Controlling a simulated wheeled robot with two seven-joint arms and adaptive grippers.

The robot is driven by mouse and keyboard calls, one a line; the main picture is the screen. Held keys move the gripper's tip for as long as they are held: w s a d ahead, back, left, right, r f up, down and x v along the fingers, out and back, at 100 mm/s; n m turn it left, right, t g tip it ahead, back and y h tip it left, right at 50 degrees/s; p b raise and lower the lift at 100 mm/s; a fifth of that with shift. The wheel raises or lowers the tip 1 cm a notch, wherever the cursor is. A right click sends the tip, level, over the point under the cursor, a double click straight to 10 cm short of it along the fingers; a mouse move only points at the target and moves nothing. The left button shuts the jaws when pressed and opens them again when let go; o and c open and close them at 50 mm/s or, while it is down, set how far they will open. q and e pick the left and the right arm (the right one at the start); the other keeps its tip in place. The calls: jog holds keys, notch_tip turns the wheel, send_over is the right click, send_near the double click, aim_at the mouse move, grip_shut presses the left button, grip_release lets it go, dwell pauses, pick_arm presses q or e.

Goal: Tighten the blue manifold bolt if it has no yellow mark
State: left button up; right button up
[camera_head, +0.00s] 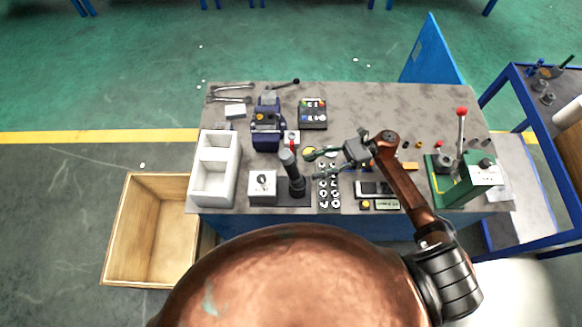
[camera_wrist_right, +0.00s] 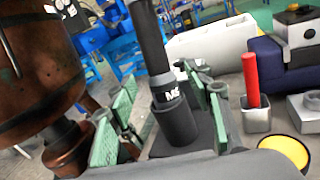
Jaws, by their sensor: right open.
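A black block with small coloured tops (camera_head: 312,113), likely the manifold, sits at the back middle of the bench. Blue shows among its colours, but it is too small to tell a yellow mark. A dark upright tool (camera_head: 289,165) stands in a holder at the front left; the right wrist view shows this tool (camera_wrist_right: 150,45) with a white label, seated in a dark round socket. My right gripper (camera_head: 314,165) is open just right of the tool. In the wrist view, its green-padded fingers (camera_wrist_right: 166,117) lie either side of the tool, apart from it. My left gripper is out of view.
A blue vise (camera_head: 267,125), a white divided bin (camera_head: 233,150) and a white box (camera_head: 262,186) stand left. A red stick (camera_wrist_right: 250,78) stands in a cup near a yellow disc (camera_wrist_right: 285,151). A green lever press (camera_head: 450,186) stands right; a wooden crate (camera_head: 119,240) is on the floor.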

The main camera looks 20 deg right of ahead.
aim_at(293, 173)
jog(key=shift+n+g, duration=0.3)
jog(key=a, duration=0.2)
jog(key=a+p, duration=0.1)
jog(key=a, duration=0.5)
jog(key=shift+s, duration=0.4)
jog(key=shift+f, duration=0.1)
jog(key=shift+c, duration=0.4)
grip_shut()
